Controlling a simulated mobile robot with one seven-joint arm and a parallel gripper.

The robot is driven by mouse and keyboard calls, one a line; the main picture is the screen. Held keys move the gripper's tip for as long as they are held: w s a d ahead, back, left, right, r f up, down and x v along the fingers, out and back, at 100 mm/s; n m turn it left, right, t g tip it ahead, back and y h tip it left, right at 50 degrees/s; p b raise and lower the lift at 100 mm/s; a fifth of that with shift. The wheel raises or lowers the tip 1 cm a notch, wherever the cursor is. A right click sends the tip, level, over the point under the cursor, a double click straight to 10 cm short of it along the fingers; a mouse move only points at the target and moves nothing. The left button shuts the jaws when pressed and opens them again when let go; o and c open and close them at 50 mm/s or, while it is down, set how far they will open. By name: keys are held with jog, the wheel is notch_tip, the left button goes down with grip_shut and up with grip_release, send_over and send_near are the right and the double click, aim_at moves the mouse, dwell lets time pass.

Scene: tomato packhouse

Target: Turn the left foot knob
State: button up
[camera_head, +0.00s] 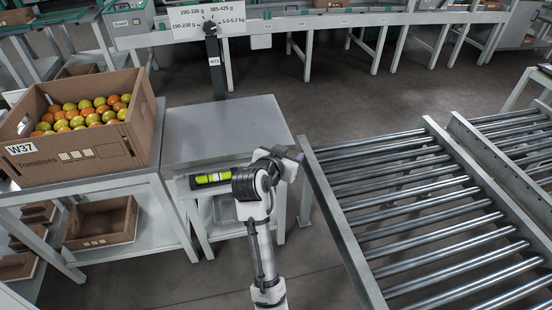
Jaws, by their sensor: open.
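A weighing stand with a grey metal top (222,125) stands left of centre. I cannot make out the left foot knob; the area low under the top is small and partly dark. My gripper (291,154) is at the right front corner of the stand, with its dark end pointing up and right. It looks empty. Its fingers are too small to see clearly, and I cannot tell whether it touches the stand.
A cardboard box (82,165) of tomatoes marked W37 sits on a table at left, with an empty carton (100,222) below. A roller conveyor (415,190) fills the right. Floor is open behind the conveyor.

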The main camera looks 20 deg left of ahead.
jog(key=s+a+f+h, duration=0.1)
jog(key=s+a+f, duration=0.4)
jog(key=s+a, duration=0.25)
jog(key=shift+m, duration=0.3)
jog(key=p+x, duration=0.1)
jog(key=x, duration=1.3)
jog(key=c, duration=0.7)
